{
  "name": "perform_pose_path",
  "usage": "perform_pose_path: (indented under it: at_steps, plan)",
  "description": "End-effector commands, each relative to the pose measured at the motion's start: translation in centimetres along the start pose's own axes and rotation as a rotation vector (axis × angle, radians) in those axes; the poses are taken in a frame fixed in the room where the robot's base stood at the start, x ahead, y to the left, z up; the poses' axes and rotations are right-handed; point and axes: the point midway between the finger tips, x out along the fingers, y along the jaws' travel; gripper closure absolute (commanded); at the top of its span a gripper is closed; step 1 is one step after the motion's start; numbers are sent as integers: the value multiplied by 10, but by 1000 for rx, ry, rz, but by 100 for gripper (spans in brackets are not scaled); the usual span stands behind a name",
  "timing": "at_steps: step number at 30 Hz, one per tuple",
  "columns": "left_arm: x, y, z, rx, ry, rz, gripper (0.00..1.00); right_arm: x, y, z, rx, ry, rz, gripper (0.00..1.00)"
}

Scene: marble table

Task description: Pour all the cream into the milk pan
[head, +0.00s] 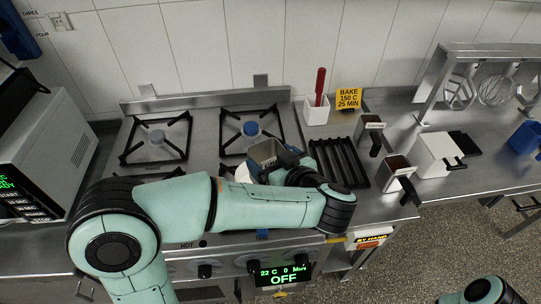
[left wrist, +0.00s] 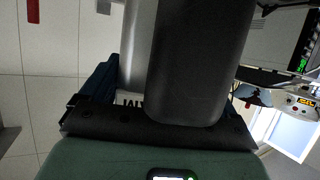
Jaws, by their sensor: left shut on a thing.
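My left gripper (head: 283,163) is over the right part of the stove and shut on a square metal container with an open top (head: 265,151). In the left wrist view, a smooth grey and dark body (left wrist: 190,60) rises from between the jaws. I cannot read a label on the held container or see its contents clearly. A whitish thing (head: 242,174) shows just below it, mostly hidden by my arm; it may be the milk pan, but I cannot tell. My right gripper is out of view.
Two labelled metal containers with black handles, one farther back (head: 369,126) and one nearer (head: 398,166), stand right of a black grate (head: 338,162). A white box (head: 437,155) is beyond them. A red-handled tool (head: 320,85) stands in a white holder (head: 316,112) behind. The oven display reads OFF.

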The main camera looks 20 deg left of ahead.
Motion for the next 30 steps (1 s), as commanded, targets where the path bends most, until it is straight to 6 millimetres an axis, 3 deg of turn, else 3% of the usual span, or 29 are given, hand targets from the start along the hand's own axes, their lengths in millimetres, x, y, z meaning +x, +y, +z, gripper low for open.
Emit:
perform_pose_path:
  at_steps: [9,21,26,30]
  plan:
    - [-1,1,-1,1,-1,4,42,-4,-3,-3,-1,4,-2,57]
    - [14,0,35,1,-134,3,42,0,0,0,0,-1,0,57]
    - [13,1,33,0,-130,5,42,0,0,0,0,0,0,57]
    - [15,1,32,-5,-305,3,42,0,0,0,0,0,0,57]
